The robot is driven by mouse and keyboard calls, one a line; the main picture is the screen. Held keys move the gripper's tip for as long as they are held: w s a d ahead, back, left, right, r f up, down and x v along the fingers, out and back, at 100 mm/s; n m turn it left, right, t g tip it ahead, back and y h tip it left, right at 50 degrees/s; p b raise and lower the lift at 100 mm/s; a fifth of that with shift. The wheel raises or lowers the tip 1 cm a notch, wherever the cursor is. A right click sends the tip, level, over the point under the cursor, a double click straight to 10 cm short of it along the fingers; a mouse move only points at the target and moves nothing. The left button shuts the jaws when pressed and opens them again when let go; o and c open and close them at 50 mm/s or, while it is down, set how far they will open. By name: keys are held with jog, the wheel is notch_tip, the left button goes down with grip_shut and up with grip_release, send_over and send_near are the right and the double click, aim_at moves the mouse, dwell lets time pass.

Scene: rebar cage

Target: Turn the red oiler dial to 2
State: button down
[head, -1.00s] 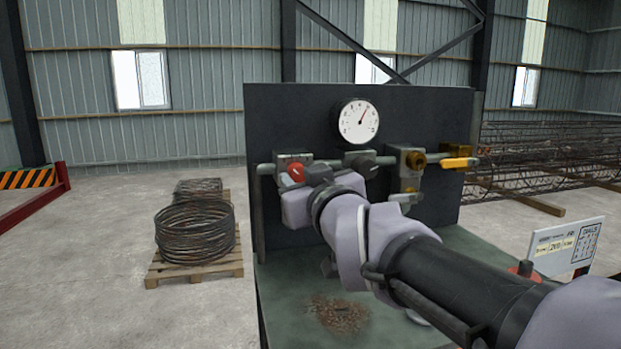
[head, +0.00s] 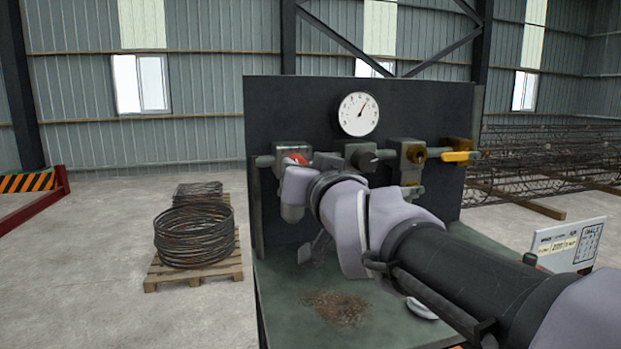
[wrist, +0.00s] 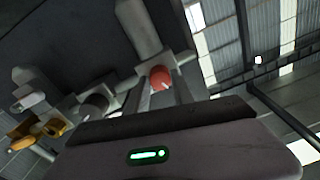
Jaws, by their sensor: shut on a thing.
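The red oiler dial (head: 295,159) sits on the front of a grey pipe fitting at the left of the dark panel. In the head view my wrist covers its lower part. In the wrist view the red dial (wrist: 160,76) sits between the tips of my gripper (wrist: 161,84), one finger on each side. My gripper is shut on it. A small pale mark shows on its face, but I cannot read any number around it.
A round white gauge (head: 358,114) is above the pipe. A white sign (head: 570,245) stands at the bench's right. Wire coils (head: 194,236) lie on a pallet at left.

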jog(key=shift+f+m+b, duration=0.1)
jog(key=shift+m+b, duration=2.05)
jog(key=shift+m, duration=1.45)
jog(key=c, duration=1.1)
grip_release()
